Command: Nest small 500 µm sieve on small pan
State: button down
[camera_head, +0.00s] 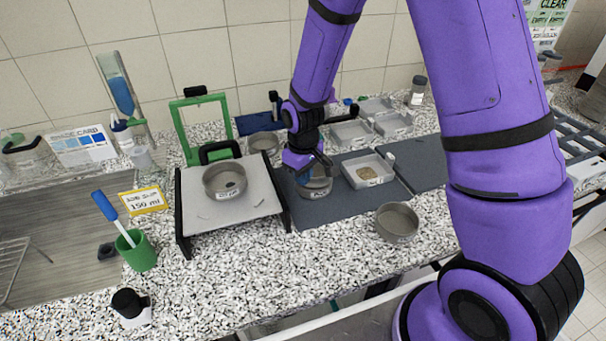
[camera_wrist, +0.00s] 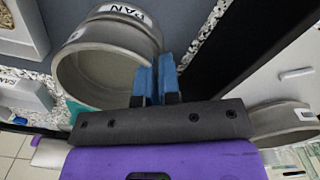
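My gripper (camera_wrist: 156,72) points down at a round grey metal vessel left of the middle in the wrist view. That vessel has a white label reading PAN (camera_wrist: 125,13) on its outer wall and a thick ring (camera_wrist: 67,84) nearest the camera. I cannot tell whether it is one pan or a sieve on a pan. The two blue fingers are close together at its rim, with a narrow gap; whether they grip the wall is unclear. In the head view, this labelled vessel (camera_head: 316,190) stands on a dark mat, partly hidden by my gripper (camera_head: 306,168).
Another labelled round vessel (camera_head: 224,181) sits on the raised grey platform (camera_head: 262,202) to the left. A round pan (camera_head: 398,222) stands on the speckled counter at front right. A square tray (camera_head: 368,171) of grains is close right. A green frame (camera_head: 183,130) rises behind.

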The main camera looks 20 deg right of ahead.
jog(key=shift+f, duration=0.25)
dwell(0.4)
jog(key=c, duration=1.2)
grip_release()
jog(key=shift+c, duration=0.2)
jog(key=shift+r, duration=3.5)
